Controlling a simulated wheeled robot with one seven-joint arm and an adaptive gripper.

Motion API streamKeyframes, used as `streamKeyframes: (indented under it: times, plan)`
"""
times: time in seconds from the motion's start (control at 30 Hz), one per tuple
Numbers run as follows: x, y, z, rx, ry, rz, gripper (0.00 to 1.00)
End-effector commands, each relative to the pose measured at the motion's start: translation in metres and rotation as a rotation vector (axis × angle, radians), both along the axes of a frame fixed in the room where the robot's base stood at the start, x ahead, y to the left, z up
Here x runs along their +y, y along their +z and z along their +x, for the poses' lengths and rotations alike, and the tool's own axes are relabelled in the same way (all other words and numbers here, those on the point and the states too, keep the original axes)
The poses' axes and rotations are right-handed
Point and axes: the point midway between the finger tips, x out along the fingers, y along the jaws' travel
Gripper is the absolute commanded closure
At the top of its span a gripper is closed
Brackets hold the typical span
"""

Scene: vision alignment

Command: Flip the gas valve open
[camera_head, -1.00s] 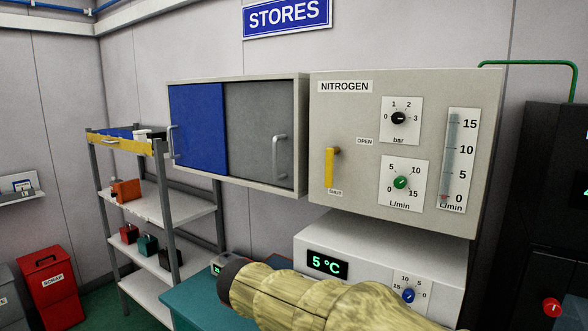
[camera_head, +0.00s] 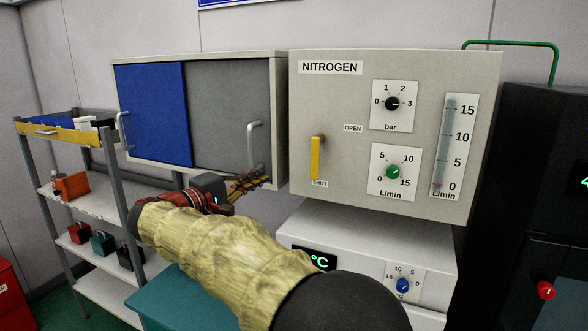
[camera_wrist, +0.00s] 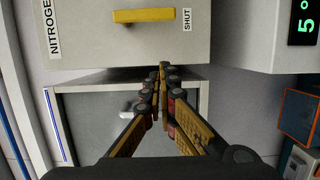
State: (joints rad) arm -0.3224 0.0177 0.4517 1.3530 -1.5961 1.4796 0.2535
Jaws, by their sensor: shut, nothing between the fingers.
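The gas valve is a yellow lever (camera_head: 316,158) on the front of the grey NITROGEN panel (camera_head: 335,95). It hangs straight down from its pivot, its lower end at the SHUT label, with the OPEN label up and to its right. My gripper (camera_head: 266,180) is shut and empty, in front of the grey cabinet door's lower corner, left of the lever and slightly below it. In the wrist view the closed fingertips (camera_wrist: 163,68) point towards the panel's edge. The lever (camera_wrist: 143,15) shows beyond them at the top, apart from the fingers.
A cabinet with a blue door (camera_head: 155,110) and a grey door with a handle (camera_head: 254,145) is left of the panel. A white unit (camera_head: 365,245) stands below the panel. Shelving (camera_head: 95,200) is at the left and a black unit (camera_head: 545,220) at the right.

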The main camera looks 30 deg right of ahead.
Motion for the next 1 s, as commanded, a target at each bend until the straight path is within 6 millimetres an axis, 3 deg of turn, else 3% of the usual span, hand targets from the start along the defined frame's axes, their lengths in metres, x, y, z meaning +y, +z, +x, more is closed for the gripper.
streamKeyframes:
  times: [0.27,0.73,1.0]
  plan:
    - [-0.014,0.001,0.005,0.001,-0.003,0.001,1.00]
    - [-0.096,0.001,0.041,0.002,-0.003,0.001,1.00]
    - [-0.113,0.001,0.014,0.000,0.000,0.001,1.00]
